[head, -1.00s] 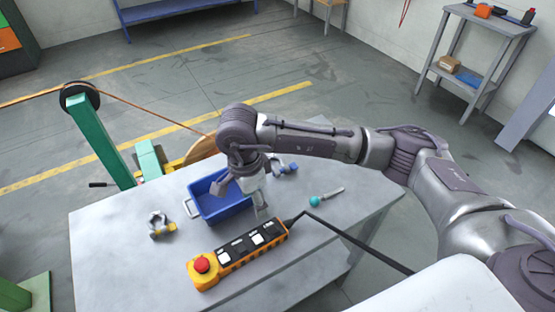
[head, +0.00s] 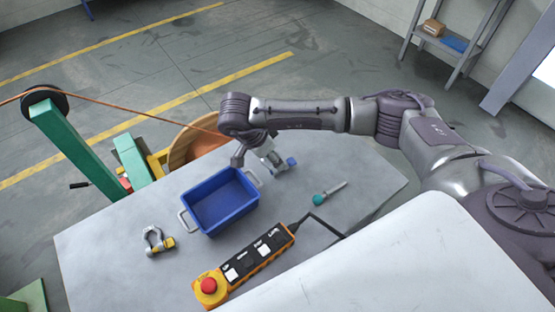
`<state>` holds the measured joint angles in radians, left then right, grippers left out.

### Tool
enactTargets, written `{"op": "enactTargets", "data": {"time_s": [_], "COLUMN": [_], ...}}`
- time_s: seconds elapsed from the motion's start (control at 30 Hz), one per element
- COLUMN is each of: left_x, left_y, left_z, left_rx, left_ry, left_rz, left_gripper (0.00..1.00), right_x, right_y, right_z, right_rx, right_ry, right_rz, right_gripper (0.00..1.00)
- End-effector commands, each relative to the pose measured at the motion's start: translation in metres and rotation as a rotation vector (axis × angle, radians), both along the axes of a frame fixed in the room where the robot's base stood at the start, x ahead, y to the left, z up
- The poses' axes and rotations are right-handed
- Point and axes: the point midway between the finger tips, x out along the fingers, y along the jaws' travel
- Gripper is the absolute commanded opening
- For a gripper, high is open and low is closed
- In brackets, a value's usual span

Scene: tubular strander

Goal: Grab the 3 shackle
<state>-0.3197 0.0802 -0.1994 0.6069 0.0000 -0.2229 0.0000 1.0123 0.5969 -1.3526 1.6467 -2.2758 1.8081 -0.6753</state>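A grey shackle with a yellow pin end (head: 156,241) lies on the grey table, left of the blue bin (head: 212,222). A second shackle with a blue pin end (head: 291,162) lies beyond the bin's right corner, partly hidden by my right gripper. My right gripper (head: 257,161) is above the table by the bin's far right corner, fingers spread, one close to the blue-pinned shackle. I cannot tell whether it touches. No third shackle is visible. The visible bin floor is empty. My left gripper is out of view.
An orange control pendant (head: 246,263) with a red button and black cable lies at the front of the table (head: 110,265). A teal-handled tool (head: 328,194) lies to the right. A green machine post (head: 75,145) and brown reel (head: 197,145) stand beyond the table.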

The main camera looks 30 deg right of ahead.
Motion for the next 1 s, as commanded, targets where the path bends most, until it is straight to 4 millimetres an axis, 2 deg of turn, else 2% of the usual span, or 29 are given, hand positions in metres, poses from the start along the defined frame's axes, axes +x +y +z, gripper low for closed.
{"op": "enactTargets", "data": {"time_s": [0.1, 0.23, 0.43, 0.7, 1.0], "left_x": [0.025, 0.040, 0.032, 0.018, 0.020], "left_y": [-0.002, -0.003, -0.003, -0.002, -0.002], "left_z": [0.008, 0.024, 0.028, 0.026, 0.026], "left_rx": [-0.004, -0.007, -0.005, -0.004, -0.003], "left_ry": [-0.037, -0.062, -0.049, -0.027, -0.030], "left_rz": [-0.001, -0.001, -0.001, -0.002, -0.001], "left_gripper": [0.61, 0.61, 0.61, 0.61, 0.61], "right_x": [-0.001, -0.002, 0.000, 0.000, 0.000], "right_y": [-0.004, -0.015, -0.024, -0.024, -0.024], "right_z": [-0.006, -0.020, -0.045, -0.049, -0.049], "right_rx": [-0.001, -0.003, 0.000, 0.000, 0.000], "right_ry": [0.002, 0.005, 0.002, -0.001, 0.001], "right_rz": [-0.002, -0.002, -0.001, 0.001, 0.001], "right_gripper": [0.59, 0.59, 0.59, 0.59, 0.09]}}
